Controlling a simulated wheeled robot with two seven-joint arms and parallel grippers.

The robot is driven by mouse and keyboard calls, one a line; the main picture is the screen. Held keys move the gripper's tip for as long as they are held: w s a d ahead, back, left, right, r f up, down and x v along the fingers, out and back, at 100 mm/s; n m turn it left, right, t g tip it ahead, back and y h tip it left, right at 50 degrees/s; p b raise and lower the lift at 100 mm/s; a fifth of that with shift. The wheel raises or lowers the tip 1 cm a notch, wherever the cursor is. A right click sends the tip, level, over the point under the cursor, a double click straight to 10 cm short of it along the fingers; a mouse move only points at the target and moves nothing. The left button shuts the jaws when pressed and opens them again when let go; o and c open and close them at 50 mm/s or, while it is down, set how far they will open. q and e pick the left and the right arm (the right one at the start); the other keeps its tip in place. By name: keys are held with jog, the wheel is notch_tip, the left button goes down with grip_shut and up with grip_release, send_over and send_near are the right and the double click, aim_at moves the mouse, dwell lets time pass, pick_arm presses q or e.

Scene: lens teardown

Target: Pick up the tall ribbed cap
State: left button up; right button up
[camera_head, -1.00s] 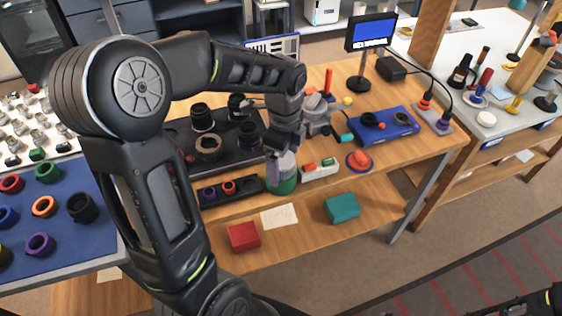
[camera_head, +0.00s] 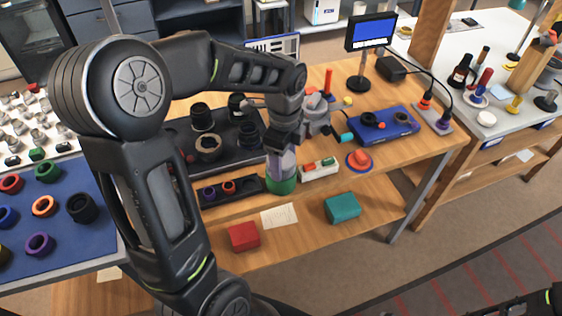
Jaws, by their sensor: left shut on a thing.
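A green cylinder (camera_head: 282,186), which I take for the tall ribbed cap, stands upright near the front edge of the wooden table. Its ribs are too small to make out. My left gripper (camera_head: 280,165) points down over it and is shut on it, with the pale fingers around its upper part. The gripper hides most of the upper part. I cannot see the cap clear of the table. My right gripper does not show; only a piece of dark arm is at the lower right corner.
A dark tray (camera_head: 227,160) with several black rings is left of the gripper. A low rack (camera_head: 250,186) with small rings lies beside the cap, a white switch box (camera_head: 319,170) and red button (camera_head: 359,160) to its right. A red box (camera_head: 243,236) and teal box (camera_head: 342,208) lie on the lower shelf.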

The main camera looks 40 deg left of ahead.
aim_at(284, 159)
pick_arm(q)
jog(key=shift+c, duration=1.2)
notch_tip(284, 159, up, 10)
